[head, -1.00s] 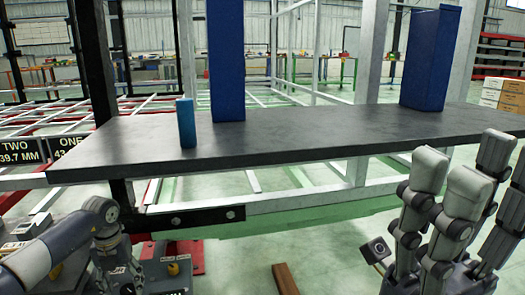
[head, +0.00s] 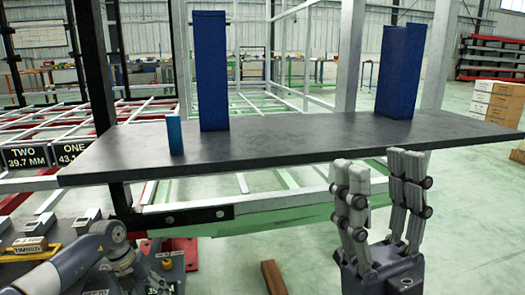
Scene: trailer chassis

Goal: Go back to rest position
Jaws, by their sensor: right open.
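My right gripper (head: 378,163) is at the lower right of the head view, fingers pointing up. Its two finger groups are spread apart with nothing between them, so it is open and empty. It shows in front of the near edge of a dark shelf (head: 290,148); whether it touches the edge I cannot tell. My left arm (head: 88,255) comes in at the lower left, bent downward over the equipment there. I cannot make out its gripper.
A small blue block (head: 175,135), a tall blue block (head: 211,75) and a blue angled piece (head: 400,75) stand on the shelf. A brown bar (head: 273,278) lies below. Number signs (head: 45,156) are at left. Boxes (head: 496,102) are stacked at right. Green floor beyond the right gripper looks clear.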

